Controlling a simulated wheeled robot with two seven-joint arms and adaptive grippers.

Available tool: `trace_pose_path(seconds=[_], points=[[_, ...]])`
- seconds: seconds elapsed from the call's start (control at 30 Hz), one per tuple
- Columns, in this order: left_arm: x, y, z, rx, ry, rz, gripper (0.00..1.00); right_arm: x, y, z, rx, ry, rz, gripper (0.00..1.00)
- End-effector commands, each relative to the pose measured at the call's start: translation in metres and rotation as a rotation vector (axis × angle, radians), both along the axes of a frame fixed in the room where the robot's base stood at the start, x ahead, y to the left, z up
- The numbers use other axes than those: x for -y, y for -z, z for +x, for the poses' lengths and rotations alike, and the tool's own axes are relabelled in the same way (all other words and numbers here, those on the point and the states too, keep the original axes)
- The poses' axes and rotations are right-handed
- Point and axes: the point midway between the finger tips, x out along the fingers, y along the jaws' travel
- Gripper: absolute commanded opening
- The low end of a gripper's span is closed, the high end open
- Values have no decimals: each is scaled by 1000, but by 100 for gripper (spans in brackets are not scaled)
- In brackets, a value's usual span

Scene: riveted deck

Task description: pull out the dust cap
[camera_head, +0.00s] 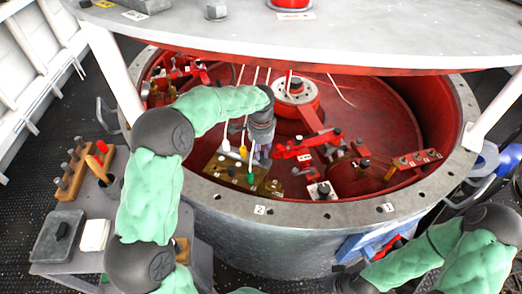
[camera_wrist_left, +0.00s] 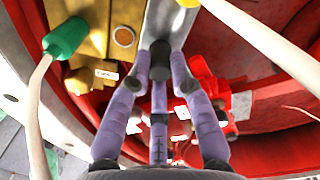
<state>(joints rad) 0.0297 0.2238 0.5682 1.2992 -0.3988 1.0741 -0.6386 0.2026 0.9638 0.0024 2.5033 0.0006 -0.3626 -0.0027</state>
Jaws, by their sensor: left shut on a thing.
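My left gripper (camera_head: 262,152) reaches down inside the red drum, beside a brass block (camera_head: 270,187). In the left wrist view its three purple fingers (camera_wrist_left: 159,75) close around a short dark grey cylinder, which looks like the dust cap (camera_wrist_left: 160,52). The cap's top lies against a grey metal strip (camera_wrist_left: 168,18) in that view; I cannot tell whether it is seated or free. In the head view the fingers hide the cap. The brass block also shows in the left wrist view (camera_wrist_left: 92,42), with a round port (camera_wrist_left: 123,37) on it. My right gripper is not in view.
Cables with a green plug (camera_wrist_left: 65,38) and a white plug (camera_head: 243,150) run close to the left gripper. Red linkages (camera_head: 305,148) stand to its right. The drum's grey rim (camera_head: 300,212) and the tabletop overhead (camera_head: 330,35) bound the space.

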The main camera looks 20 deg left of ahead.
Motion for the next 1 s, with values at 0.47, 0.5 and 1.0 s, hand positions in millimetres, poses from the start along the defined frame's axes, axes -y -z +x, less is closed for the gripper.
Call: trace_pose_path(seconds=[0.47, 0.5, 1.0], points=[[0, 5, 0, 0, 0, 0, 0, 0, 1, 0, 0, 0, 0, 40], [0, 5, 0, 0, 0, 0, 0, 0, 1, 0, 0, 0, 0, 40], [0, 5, 0, 0, 0, 0, 49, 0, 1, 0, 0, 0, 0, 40]])
